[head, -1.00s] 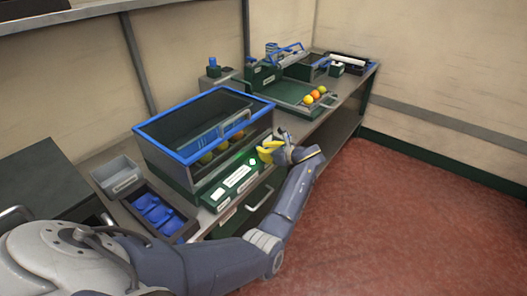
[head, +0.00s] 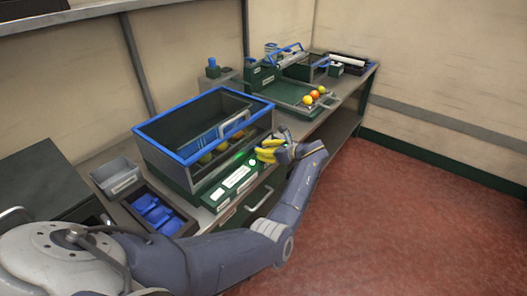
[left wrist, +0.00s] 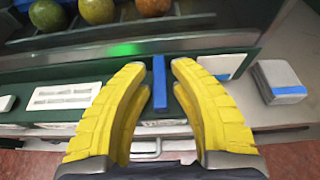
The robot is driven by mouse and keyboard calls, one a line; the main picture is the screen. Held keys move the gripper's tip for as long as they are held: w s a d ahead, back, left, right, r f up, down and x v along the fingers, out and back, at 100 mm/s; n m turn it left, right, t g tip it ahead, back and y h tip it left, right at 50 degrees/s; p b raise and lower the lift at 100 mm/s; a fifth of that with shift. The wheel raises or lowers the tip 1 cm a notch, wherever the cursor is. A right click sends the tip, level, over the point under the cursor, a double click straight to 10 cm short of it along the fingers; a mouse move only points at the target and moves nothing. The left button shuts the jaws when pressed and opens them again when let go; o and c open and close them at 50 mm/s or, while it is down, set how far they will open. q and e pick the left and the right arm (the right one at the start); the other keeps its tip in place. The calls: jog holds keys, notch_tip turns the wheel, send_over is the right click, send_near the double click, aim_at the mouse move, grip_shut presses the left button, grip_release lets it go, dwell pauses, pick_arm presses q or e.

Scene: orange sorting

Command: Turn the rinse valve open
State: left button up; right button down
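A slim blue bar (left wrist: 159,82), which looks like the valve's handle, stands upright in the left wrist view on the green front of the rinse unit. My left gripper (left wrist: 160,66) has its two yellow fingers apart, one on each side of the bar, with a gap showing on both sides. In the head view the left gripper (head: 267,151) is at the right front corner of the blue-rimmed tank (head: 178,157), and hides the bar there. A green light (left wrist: 125,49) glows left of the bar. My right gripper is not in view.
Several fruits (left wrist: 97,10) sit behind the tank's front. A white labelled panel (left wrist: 65,96) is left of the fingers, and a grey block with a blue band (left wrist: 277,80) is right. A green tray (head: 290,93) with fruits lies farther along the bench. The red floor is clear.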

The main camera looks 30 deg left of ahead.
pick_arm(q)
jog(key=v, duration=0.7)
jog(key=shift+d, duration=0.25)
jog(key=shift+r, duration=0.1)
dwell(0.4)
